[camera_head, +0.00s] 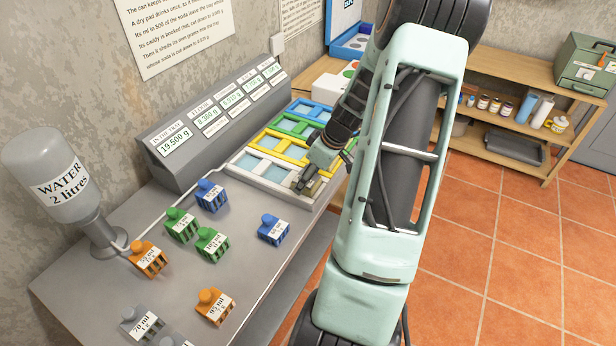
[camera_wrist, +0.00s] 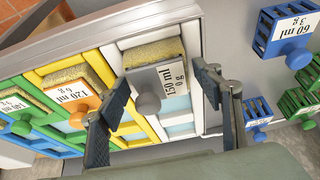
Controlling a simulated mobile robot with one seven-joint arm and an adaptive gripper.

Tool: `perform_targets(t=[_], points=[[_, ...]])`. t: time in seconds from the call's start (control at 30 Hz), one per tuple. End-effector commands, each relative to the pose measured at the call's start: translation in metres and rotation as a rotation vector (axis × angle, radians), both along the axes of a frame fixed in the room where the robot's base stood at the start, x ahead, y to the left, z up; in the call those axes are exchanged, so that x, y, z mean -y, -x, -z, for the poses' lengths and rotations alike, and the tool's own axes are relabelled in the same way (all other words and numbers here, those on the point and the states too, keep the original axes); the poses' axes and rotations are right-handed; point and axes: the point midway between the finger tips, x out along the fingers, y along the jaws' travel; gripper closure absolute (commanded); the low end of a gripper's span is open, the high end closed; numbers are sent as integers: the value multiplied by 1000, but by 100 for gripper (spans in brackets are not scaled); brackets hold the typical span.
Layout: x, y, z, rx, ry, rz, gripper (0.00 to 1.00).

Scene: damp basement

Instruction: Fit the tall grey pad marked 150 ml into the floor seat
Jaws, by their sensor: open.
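The tall grey pad marked 150 ml (camera_wrist: 154,72) shows in the wrist view, with a yellow sponge edge and a round grey knob. It is at the white-framed section (camera_wrist: 118,60) of the tray; I cannot tell how deep it sits. My gripper (camera_wrist: 160,92) is open, with one finger on each side of the knob and visible gaps. In the head view my gripper (camera_head: 305,183) is over the white near end of the tray (camera_head: 262,184), and the grey pad cannot be made out. I cannot tell which opening is the floor seat.
In the wrist view, an orange 120 ml pad (camera_wrist: 76,94) and green and blue-framed pads lie left; blue pads (camera_wrist: 286,30) lie right. In the head view, several loose coloured pads (camera_head: 212,243), a water bottle (camera_head: 55,175) and a display console (camera_head: 205,125) occupy the bench.

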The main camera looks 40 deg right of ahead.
Motion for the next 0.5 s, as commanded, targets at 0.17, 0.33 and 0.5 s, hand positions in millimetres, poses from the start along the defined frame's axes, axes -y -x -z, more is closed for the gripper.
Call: perform_targets(t=[0.17, 0.33, 0.5], points=[[4, 6, -18, 3, 4, 2, 40], [9, 18, -49, 2, 5, 3, 40], [14, 30, -79, 2, 4, 3, 40]])
